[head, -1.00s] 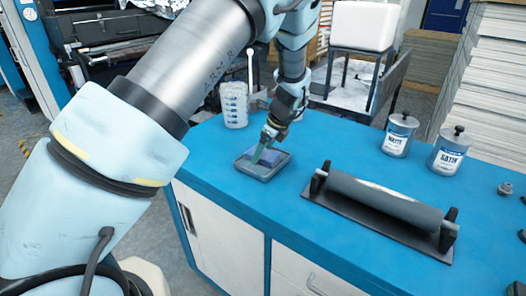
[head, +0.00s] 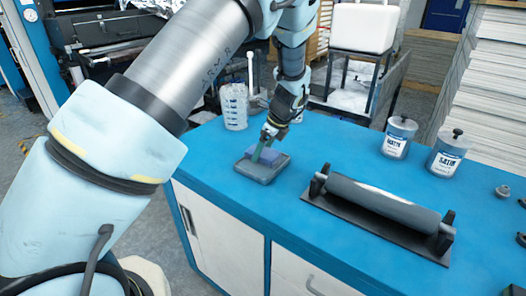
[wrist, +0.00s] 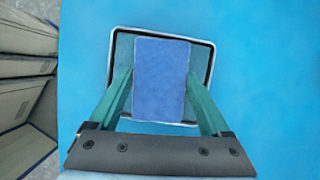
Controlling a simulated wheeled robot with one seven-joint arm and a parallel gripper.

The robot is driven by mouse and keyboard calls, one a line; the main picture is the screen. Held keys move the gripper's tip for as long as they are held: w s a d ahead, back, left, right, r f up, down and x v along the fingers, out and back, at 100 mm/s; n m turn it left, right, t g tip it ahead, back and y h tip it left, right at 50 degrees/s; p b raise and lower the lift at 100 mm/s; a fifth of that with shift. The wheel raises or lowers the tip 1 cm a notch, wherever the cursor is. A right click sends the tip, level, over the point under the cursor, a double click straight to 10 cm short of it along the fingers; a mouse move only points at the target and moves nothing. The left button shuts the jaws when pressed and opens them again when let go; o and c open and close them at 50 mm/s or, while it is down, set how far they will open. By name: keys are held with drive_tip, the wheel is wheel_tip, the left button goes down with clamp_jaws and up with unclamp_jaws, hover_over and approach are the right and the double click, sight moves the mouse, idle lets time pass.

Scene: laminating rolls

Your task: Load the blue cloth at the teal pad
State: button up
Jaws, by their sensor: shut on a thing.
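The blue cloth (head: 265,150) is a folded, flat-sided block between the fingers of my gripper (head: 262,156), over the shallow grey tray on the blue bench. In the wrist view the cloth (wrist: 160,78) is a blue rectangle with a teal finger touching each side, so the gripper is shut on it. The teal pad (wrist: 122,52) shows as a teal surface inside the tray's pale rim, mostly hidden under the cloth. I cannot tell whether the cloth touches the pad or is just above it.
A dark grey roller (head: 383,199) lies on a stand to the right of the tray. Two labelled tins, matte (head: 398,140) and satin (head: 446,156), stand behind it. The bench between tray and roller is bare.

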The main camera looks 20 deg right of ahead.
drive_tip(key=shift+r+p, duration=1.8)
drive_tip(key=shift+r, duration=0.9)
